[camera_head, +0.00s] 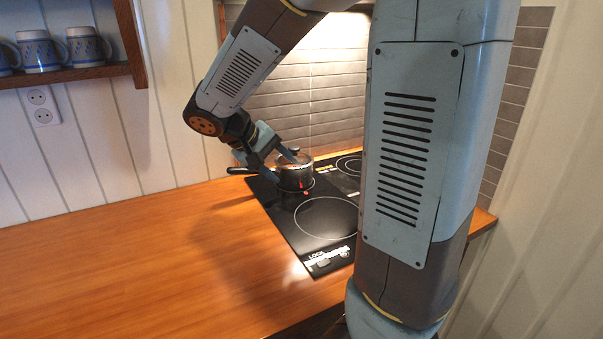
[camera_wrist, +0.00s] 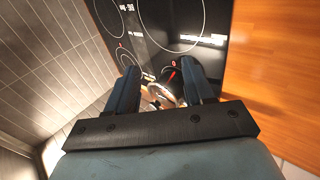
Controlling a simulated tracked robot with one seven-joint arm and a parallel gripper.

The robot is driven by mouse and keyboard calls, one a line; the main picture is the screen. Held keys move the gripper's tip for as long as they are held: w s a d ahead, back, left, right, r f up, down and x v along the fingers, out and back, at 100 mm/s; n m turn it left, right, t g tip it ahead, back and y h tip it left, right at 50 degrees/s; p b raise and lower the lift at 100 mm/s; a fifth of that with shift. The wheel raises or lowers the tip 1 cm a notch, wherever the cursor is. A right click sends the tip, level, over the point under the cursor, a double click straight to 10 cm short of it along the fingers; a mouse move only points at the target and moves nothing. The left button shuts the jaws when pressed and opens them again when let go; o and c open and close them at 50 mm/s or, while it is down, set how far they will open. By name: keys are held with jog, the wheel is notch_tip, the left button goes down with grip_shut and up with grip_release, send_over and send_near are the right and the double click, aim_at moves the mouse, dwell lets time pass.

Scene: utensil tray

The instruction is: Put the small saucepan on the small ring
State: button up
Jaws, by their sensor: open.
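The small saucepan (camera_head: 295,177), shiny metal with a dark handle (camera_head: 241,171) pointing left, is at the back left of the black cooktop (camera_head: 303,240). My gripper (camera_head: 283,167) is open, with its fingers around or just above the saucepan's near-left side; contact cannot be told. In the wrist view the saucepan (camera_wrist: 160,93) shows partly between the open fingers (camera_wrist: 163,82), and the palm hides the rest. A small ring (camera_wrist: 126,60) shows beside the left finger. Which ring, if any, lies under the saucepan is hidden.
A large ring (camera_head: 327,217) at the cooktop's front is empty. Another ring (camera_head: 350,165) lies at the back right, partly behind my arm. The wooden counter (camera_head: 130,260) to the left is clear. A tiled wall (camera_head: 310,105) stands behind; mugs (camera_head: 84,46) sit on a shelf.

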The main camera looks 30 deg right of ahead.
jog(key=s+a+r+t+y, duration=0.1)
jog(key=s+r+t+y, duration=0.1)
jog(key=s, duration=0.6)
jog(key=s+a+r+t+y, duration=0.1)
jog(key=s+r+t+y, duration=0.1)
jog(key=s+r+y, duration=0.2)
jog(key=shift+s+a+t+y, duration=0.35)
jog(key=shift+s+y, duration=0.75)
jog(key=shift+s, duration=0.95)
jog(key=shift+d, duration=0.15)
